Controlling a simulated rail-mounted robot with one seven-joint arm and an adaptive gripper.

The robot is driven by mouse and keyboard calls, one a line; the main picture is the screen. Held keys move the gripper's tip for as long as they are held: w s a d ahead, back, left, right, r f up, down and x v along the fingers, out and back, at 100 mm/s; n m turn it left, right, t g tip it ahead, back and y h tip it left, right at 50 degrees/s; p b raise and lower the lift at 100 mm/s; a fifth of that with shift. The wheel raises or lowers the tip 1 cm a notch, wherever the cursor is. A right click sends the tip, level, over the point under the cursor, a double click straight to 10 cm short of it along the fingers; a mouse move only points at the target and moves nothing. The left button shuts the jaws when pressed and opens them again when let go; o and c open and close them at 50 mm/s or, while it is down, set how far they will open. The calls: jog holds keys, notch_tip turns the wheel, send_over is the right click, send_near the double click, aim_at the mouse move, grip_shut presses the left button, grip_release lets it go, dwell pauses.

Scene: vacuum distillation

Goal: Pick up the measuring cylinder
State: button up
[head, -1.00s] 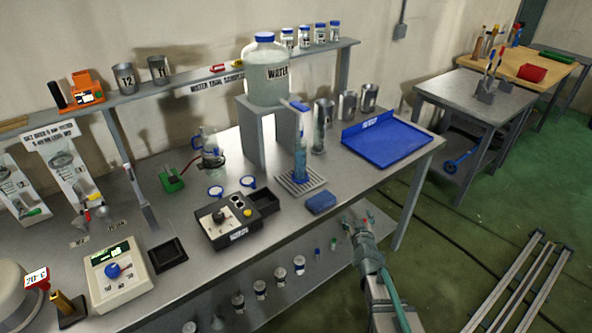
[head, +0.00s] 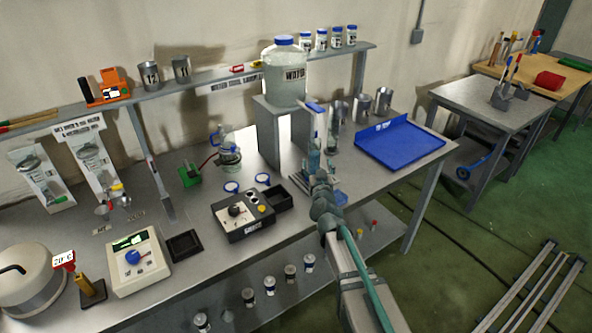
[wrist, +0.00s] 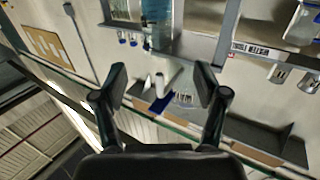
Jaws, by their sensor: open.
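The measuring cylinder (head: 314,150) is a tall clear tube with bluish liquid and a blue top collar. It stands upright on the bench in front of the raised stand in the head view, its lower part hidden by my gripper. A bluish see-through body, seemingly the cylinder (wrist: 157,10), is at the top of that view. I cannot tell whether the gripper touches it.
The water jug (head: 284,72) stands on a raised stand behind. Another glass cylinder (head: 333,128) and metal beakers (head: 361,106) are close behind on the right. A blue tray (head: 400,146) lies to the right. A black control box (head: 243,215) is to the left.

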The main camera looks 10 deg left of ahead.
aim_at(315, 150)
jog(key=x, duration=0.5)
jog(key=shift+w+a+r, duration=0.15)
jog(key=shift+r, duration=0.05)
jog(key=shift+d+p+x, duration=0.15)
jog(key=shift+p+x, duration=0.2)
jog(key=shift+x, duration=1.05)
jog(key=shift+d+p+x, duration=0.15)
jog(key=shift+p+x, duration=0.2)
jog(key=shift+x, duration=1.05)
jog(key=shift+f, duration=0.1)
grip_shut()
